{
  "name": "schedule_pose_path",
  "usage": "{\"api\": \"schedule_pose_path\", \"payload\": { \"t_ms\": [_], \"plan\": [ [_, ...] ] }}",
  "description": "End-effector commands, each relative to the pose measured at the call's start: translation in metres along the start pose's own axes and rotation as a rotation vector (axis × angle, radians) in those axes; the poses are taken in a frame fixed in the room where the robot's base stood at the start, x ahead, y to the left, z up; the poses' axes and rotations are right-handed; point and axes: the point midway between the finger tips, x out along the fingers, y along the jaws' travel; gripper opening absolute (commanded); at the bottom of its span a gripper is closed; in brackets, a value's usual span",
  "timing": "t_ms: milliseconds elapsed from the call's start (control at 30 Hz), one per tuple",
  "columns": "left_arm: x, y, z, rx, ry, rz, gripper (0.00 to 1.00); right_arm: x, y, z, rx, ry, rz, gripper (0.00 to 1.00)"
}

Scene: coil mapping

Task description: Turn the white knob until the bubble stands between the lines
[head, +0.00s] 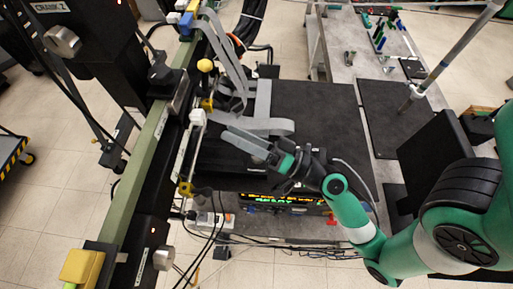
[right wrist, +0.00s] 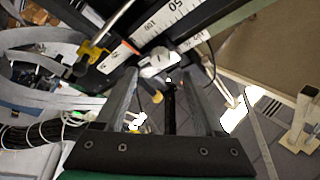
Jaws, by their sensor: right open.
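The white knob (head: 197,117) sits on the rail assembly beside the long green beam. It also shows in the right wrist view (right wrist: 160,62), just beyond the fingertips and roughly centred between them. My right gripper (head: 228,128) reaches in from the right, with its two grey fingers spread and pointing at the knob. The fingers look open and empty in the right wrist view (right wrist: 162,80); whether a tip touches the knob is unclear. I cannot make out the bubble or its lines in either view. My left gripper is not in view.
The green beam (head: 145,165) runs diagonally at left. Grey straps (head: 228,60) hang near the rail above the gripper. A lit display (head: 285,201) and loose cables lie below it. A numbered white scale (right wrist: 160,30) lies beyond the knob. The dark mat (head: 315,110) has bare room.

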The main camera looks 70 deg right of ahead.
Motion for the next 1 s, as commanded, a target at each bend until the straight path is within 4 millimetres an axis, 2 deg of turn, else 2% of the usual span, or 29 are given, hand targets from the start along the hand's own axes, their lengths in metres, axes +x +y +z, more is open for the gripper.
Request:
{"api": "schedule_pose_path", "payload": {
  "t_ms": [33, 67, 300, 900, 1000],
  "plan": [
    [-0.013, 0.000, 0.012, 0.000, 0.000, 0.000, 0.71, -0.016, 0.009, 0.005, -0.001, 0.006, 0.006, 0.71],
    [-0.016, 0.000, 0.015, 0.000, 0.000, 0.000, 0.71, -0.023, 0.008, 0.005, 0.000, 0.005, 0.006, 0.71],
    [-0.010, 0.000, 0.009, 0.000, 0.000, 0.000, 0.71, -0.047, 0.001, 0.000, 0.001, 0.000, 0.004, 0.71],
    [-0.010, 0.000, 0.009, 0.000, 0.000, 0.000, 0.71, -0.049, 0.000, 0.000, 0.000, 0.001, 0.000, 0.71],
    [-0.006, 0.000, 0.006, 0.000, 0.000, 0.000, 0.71, -0.045, -0.009, 0.001, 0.003, -0.015, -0.022, 0.71]
  ]
}}
